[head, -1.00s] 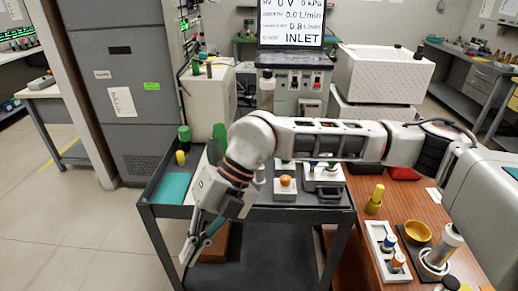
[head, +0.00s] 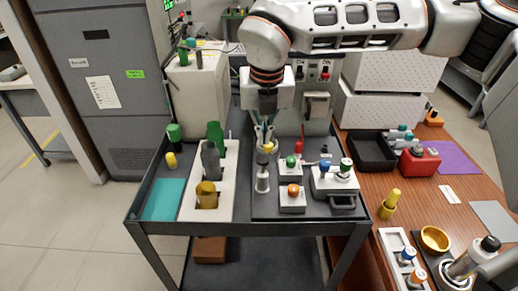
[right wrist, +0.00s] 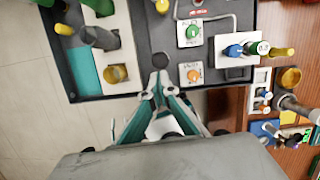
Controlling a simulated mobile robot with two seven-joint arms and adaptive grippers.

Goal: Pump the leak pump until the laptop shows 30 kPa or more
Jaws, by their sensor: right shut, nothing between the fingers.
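My right gripper (head: 264,146) points down over the dark cart tray in the head view, shut and empty. A slim grey upright cylinder with a dark top, which looks like the leak pump (head: 262,178), stands just below its fingertips. In the right wrist view the shut fingers (right wrist: 159,92) are close to the pump's dark round top (right wrist: 160,61); I cannot tell whether they touch it. The laptop screen is not visible now, so its reading cannot be seen. My left gripper is not in view.
Right of the pump are a green-knob box (head: 290,168), an orange-knob box (head: 292,198) and a grey box with blue and green knobs (head: 335,181). A white rack (head: 225,192) with bottles stands left. A wooden table (head: 410,208) with containers adjoins the cart at right.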

